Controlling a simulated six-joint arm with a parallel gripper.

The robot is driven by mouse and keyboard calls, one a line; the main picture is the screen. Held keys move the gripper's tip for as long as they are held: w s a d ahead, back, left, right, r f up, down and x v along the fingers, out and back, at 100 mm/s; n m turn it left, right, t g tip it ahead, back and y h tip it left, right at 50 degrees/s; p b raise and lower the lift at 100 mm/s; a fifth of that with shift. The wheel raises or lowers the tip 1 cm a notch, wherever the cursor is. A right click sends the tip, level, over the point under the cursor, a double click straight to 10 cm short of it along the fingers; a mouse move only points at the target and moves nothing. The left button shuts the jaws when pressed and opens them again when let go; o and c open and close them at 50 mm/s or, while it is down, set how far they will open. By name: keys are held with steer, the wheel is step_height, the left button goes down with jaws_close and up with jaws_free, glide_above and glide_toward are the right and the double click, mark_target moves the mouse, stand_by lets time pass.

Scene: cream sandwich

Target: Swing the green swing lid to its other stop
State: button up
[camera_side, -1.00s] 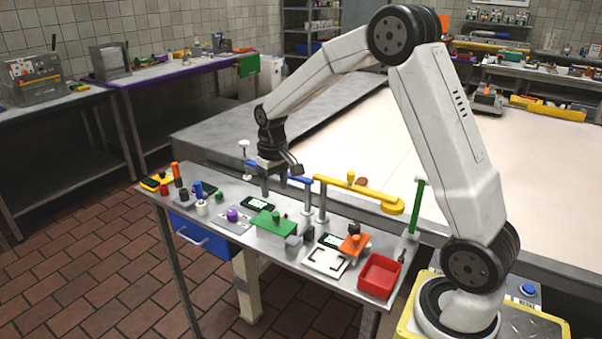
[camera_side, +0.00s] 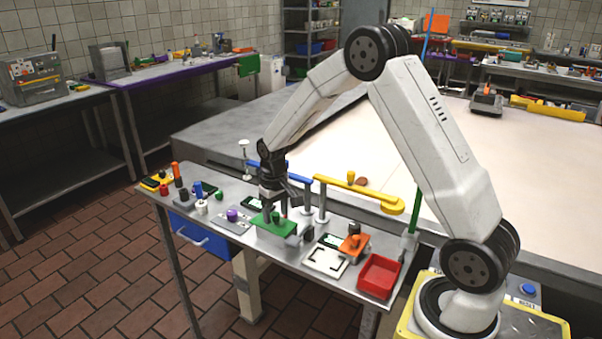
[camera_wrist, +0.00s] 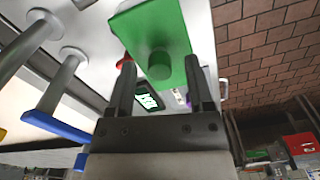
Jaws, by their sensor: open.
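The green swing lid (camera_side: 277,227) is a flat green plate with a round green knob, on the metal table near its middle. In the wrist view the lid (camera_wrist: 140,27) lies ahead of my gripper, and its knob (camera_wrist: 160,65) shows between the fingers. My gripper (camera_side: 275,212) is open, pointing down just over the lid. In the wrist view the two fingers of my gripper (camera_wrist: 163,80) stand apart on either side of the knob. I cannot tell whether either finger touches it. A small dark device with a lit screen (camera_wrist: 147,98) lies beside the lid.
A blue arm (camera_side: 265,166) and a yellow arm (camera_side: 350,187) on posts stand behind the lid. An orange lid (camera_side: 355,245), a white plate with black corner marks (camera_side: 327,261) and a red tray (camera_side: 379,275) are to the right. A purple knob (camera_side: 232,215) is to the left.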

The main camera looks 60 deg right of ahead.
steer(key=shift+c, duration=0.3)
jaws_close()
stand_by(1.2)
